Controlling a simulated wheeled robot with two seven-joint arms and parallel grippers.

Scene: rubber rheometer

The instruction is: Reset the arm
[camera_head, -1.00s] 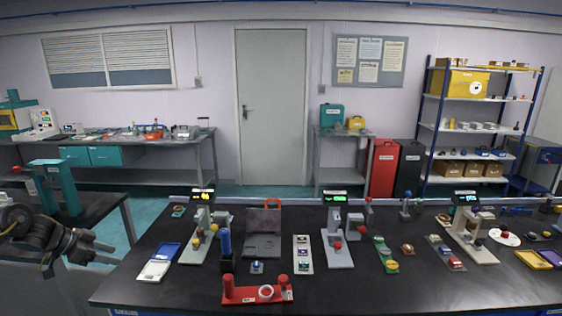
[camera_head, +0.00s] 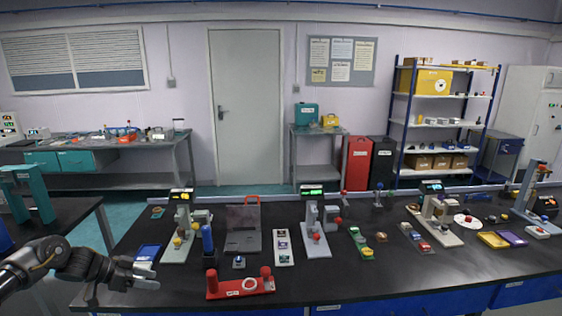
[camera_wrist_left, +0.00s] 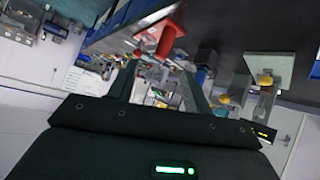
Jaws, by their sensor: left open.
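My left arm comes in from the lower left in the head view. Its gripper (camera_head: 146,274) is over the front left corner of the black workbench (camera_head: 330,285), beside a blue and white tray. In the left wrist view the two fingers (camera_wrist_left: 160,90) stand apart with nothing held between them. A red stand (camera_head: 241,287) lies to the right of the gripper, with a white ring on it, and a red part also shows in the left wrist view (camera_wrist_left: 160,38). My right arm and gripper are not in view.
Test devices with lit displays (camera_head: 312,190) stand along the bench. A blue cylinder (camera_head: 207,240) and a grey laptop-like panel (camera_head: 243,238) are near the gripper's right. A teal frame (camera_head: 38,195) is on the left table. The front middle of the bench is clear.

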